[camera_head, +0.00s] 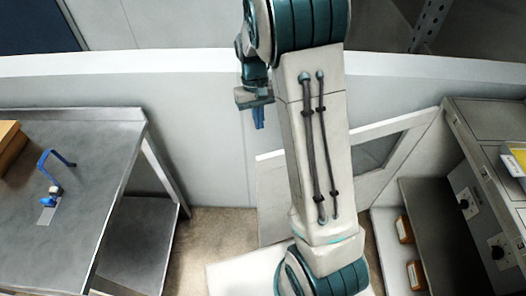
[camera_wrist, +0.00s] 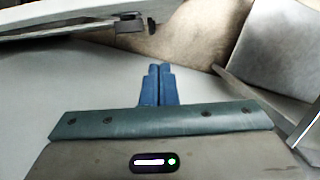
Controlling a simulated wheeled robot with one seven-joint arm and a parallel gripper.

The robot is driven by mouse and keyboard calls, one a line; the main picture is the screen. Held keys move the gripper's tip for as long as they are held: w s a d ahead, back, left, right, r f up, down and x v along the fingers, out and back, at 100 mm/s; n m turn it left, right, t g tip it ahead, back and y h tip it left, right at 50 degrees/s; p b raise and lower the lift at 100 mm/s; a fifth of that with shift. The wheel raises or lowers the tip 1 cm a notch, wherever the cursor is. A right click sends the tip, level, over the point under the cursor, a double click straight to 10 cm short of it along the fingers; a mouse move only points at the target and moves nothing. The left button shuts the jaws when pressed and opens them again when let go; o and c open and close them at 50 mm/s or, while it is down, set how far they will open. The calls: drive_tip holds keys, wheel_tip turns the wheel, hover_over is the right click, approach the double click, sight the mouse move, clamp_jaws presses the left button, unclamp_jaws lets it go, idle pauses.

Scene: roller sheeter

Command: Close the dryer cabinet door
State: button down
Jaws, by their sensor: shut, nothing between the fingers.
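The dryer cabinet (camera_head: 476,125) stands at the right in the head view. Its pale door (camera_head: 415,140), with a window in it, stands open and reaches left from the cabinet toward the wall. My arm hides the middle of the door. My gripper (camera_head: 258,122) is above and left of the door's left end, apart from it in the picture. Its blue fingers are together and empty in the wrist view (camera_wrist: 158,68). A pale edge with a dark fitting crosses the top of the wrist view; I cannot tell whether it is the door.
A steel table (camera_head: 90,150) stands at the left, with a blue tool (camera_head: 52,178) and a wooden box (camera_head: 10,145) on it. Orange boxes (camera_head: 404,229) lie in the open cabinet. A pale wall (camera_head: 205,130) runs behind. Brown floor (camera_head: 210,240) shows between table and cabinet.

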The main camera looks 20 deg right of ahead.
sight(265, 157)
drive_tip(key=shift+s+d+f+p, duration=0.1)
drive_tip(key=shift+s+f+p, duration=0.35)
drive_tip(key=shift+s+f, duration=0.95)
drive_tip(key=shift+s+f+p, duration=0.45)
drive_tip(key=shift+s+f, duration=0.1)
drive_tip(key=shift+f, duration=1.5)
drive_tip(key=shift+s+d+f+p, duration=0.1)
drive_tip(key=shift+s+f+p, duration=0.35)
drive_tip(key=shift+s+f, duration=0.95)
drive_tip(key=shift+w+f, duration=0.35)
drive_tip(key=shift+w, duration=0.05)
